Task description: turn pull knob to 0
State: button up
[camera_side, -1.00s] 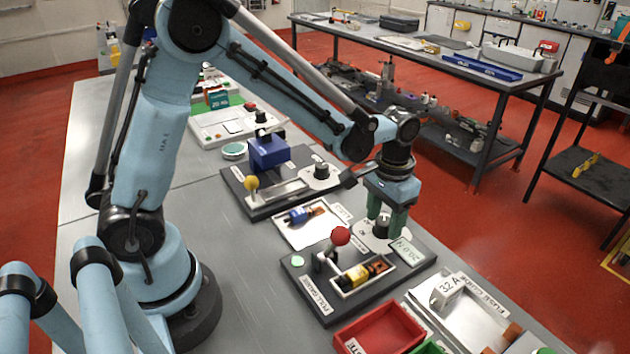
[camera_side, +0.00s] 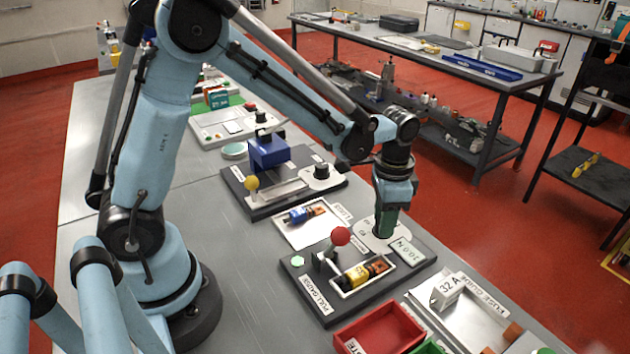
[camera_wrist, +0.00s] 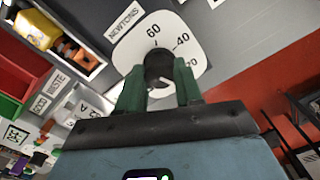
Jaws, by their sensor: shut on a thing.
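The knob's pointer reading cannot be told.
A red bin (camera_side: 380,330) stands in front.

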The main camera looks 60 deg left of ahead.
jog(key=m, duration=0.4)
jog(key=o, duration=0.9)
jog(key=shift+r, duration=1.75)
